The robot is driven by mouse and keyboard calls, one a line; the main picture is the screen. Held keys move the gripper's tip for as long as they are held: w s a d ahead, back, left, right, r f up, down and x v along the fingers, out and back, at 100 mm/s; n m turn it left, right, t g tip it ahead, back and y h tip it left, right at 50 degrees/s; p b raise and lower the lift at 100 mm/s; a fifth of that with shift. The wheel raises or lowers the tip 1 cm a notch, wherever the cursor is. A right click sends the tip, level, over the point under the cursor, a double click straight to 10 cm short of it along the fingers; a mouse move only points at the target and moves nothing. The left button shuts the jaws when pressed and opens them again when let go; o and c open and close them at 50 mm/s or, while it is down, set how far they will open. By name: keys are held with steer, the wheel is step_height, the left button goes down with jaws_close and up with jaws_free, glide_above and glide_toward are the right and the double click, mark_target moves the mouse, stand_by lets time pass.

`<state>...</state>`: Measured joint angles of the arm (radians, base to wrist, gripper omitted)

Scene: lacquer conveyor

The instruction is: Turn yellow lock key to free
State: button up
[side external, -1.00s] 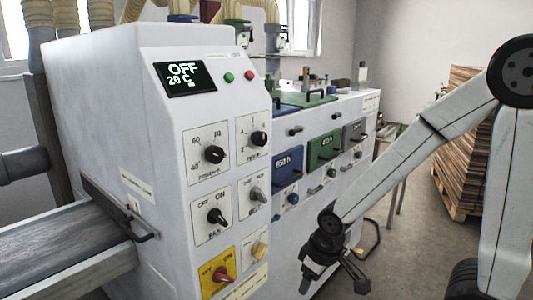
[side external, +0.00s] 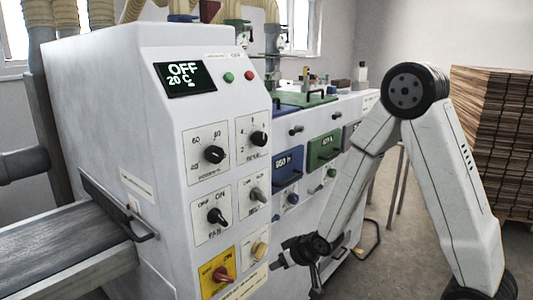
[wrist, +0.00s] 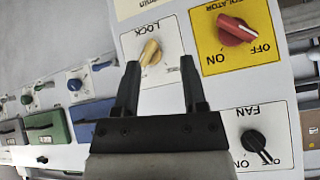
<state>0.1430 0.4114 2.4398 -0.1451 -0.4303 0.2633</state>
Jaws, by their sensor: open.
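The yellow lock key (side external: 260,249) sits on a white plate on the front of the machine, left of my gripper in the side view. In the wrist view, which is turned over, the yellow lock key (wrist: 150,52) stands on its plate marked LOCK, with its handle slightly slanted. My gripper (wrist: 160,63) is open, with its two dark fingers pointing at the lock plate. The key appears between the fingers' lines, nearer the left finger and beyond the tips. Nothing is between the jaws. In the side view my gripper (side external: 296,277) is close to the panel, partly hard to make out.
The red isolator knob (wrist: 236,29) on a yellow plate and the black fan knob (wrist: 257,143) are close beside the lock plate. The display (side external: 185,79) reads OFF, 20 C. Stacked wood stands at right.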

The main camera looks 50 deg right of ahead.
mark_target(265, 251)
steer(key=w+d+f+m+t, duration=0.2)
steer(key=d+f+m+t, duration=0.3)
steer(key=t, duration=0.4)
steer(key=shift+m+t, duration=0.4)
steer(key=shift+m, duration=0.2)
steer(key=shift+w, duration=0.2)
steer(key=shift+w, duration=3.8)
jaws_close()
